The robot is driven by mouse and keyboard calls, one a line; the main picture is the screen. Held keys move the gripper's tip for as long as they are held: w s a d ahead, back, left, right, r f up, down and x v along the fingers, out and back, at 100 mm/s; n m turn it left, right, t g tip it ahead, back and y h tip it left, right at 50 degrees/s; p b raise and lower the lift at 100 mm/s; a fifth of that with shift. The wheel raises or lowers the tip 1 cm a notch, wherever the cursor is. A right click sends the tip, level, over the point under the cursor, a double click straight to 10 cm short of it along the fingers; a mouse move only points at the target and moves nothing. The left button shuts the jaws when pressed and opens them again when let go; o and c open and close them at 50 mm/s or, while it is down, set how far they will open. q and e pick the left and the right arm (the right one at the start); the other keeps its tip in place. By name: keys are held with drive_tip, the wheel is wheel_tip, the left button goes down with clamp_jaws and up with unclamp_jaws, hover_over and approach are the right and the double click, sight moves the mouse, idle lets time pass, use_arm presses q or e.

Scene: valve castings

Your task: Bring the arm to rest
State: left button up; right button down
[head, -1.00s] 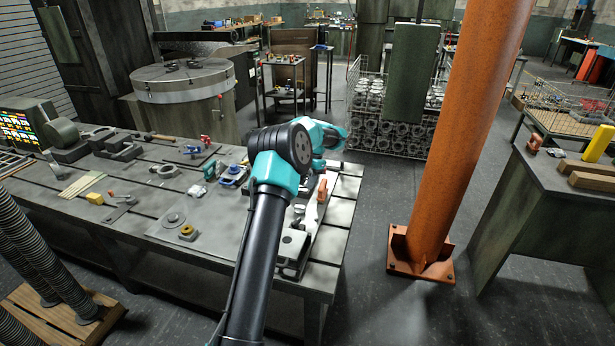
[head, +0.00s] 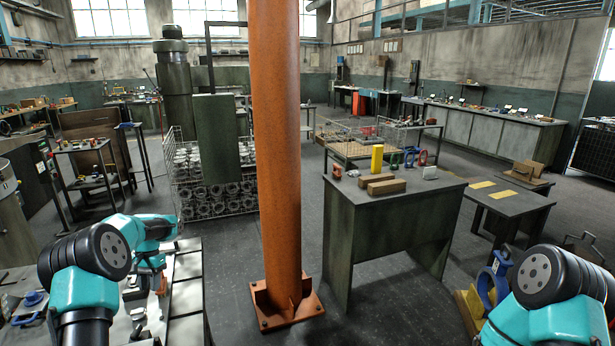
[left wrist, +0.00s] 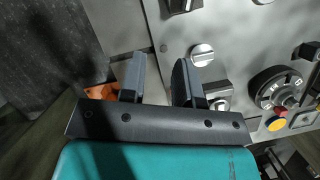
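My left arm shows at the lower left of the head view, its teal wrist (head: 147,228) over the right end of the metal worktable (head: 185,298). In the left wrist view my left gripper (left wrist: 158,76) has its two dark fingers apart, with only bare grey metal surface between them. An orange thing (left wrist: 97,91) shows partly behind the left finger there. My right arm (head: 555,290) shows at the lower right of the head view; its gripper is not visible.
An orange column (head: 275,150) stands on a bolted base between the arms. A dark bench (head: 395,215) with wooden blocks (head: 386,187) stands right of it. A wire crate of castings (head: 215,200) is behind. The floor around the column is clear.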

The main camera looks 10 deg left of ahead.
use_arm(q)
drive_tip(key=shift+m+t+h, duration=0.5)
drive_tip(key=shift+t+h, duration=0.1)
drive_tip(key=shift+t, duration=0.3)
drive_tip(key=d+f, duration=0.8)
drive_tip(key=d, duration=0.1)
drive_tip(key=d+f, duration=0.5)
drive_tip(key=shift+s+d, duration=0.15)
drive_tip(key=shift+s, duration=0.05)
drive_tip(key=s+d+f+n+t+h, duration=0.1)
drive_tip(key=s+d+f, duration=0.4)
drive_tip(key=s+d, duration=0.3)
drive_tip(key=s+d+f+t+h, duration=0.1)
drive_tip(key=s+d+f, duration=0.5)
drive_tip(key=d, duration=0.4)
drive_tip(key=s+d+r+n, duration=0.1)
drive_tip(key=s+d, duration=0.3)
drive_tip(key=s, duration=0.8)
drive_tip(key=shift+r+t, duration=0.15)
drive_tip(key=shift+t, duration=0.25)
